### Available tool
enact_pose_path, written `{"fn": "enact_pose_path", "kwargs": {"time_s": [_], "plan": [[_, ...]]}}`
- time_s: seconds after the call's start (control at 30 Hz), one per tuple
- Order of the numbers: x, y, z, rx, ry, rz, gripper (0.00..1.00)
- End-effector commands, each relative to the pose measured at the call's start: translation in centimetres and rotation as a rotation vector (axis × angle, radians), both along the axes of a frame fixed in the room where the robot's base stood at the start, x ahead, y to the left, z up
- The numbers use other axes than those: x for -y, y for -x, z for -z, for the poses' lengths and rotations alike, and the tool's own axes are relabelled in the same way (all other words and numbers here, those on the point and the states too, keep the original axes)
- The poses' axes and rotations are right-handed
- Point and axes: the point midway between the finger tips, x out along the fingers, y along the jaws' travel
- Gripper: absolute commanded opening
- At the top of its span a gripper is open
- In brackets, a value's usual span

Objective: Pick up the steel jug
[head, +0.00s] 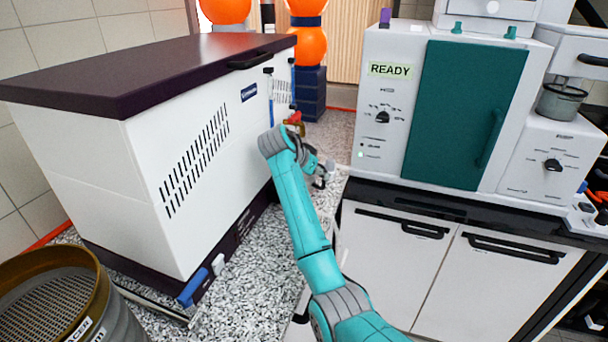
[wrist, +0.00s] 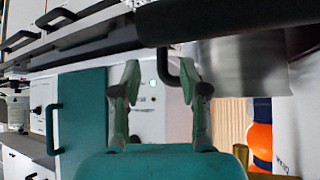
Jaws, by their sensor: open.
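In the wrist view, which looks upside down, a shiny steel cylinder (wrist: 242,66) with a dark hooked handle (wrist: 172,68) shows at upper right; I take it for the steel jug. Only part of its side is in frame. My gripper (wrist: 158,74) is open, its two teal fingers apart, with the handle between them, close to the right finger. I cannot tell whether they touch. In the head view my gripper (head: 321,178) is small, beyond the bend of my teal arm, between the white chest and the cabinets. I cannot make out the jug there.
A white chest (head: 180,160) with a dark lid stands left of my arm. A machine with a teal door (head: 462,115) stands on a black counter to the right. A brass-rimmed sieve (head: 45,300) is at lower left. Orange balls (head: 309,46) stand behind.

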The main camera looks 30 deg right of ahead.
Motion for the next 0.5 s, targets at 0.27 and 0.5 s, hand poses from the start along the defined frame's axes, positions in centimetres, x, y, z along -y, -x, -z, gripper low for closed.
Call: {"fn": "enact_pose_path", "kwargs": {"time_s": [0.27, 0.5], "plan": [[2.0, -0.9, 2.6, -0.002, 0.0, 0.002, 0.44], [3.2, -1.3, 3.9, 0.0, -0.001, 0.0, 0.44]]}}
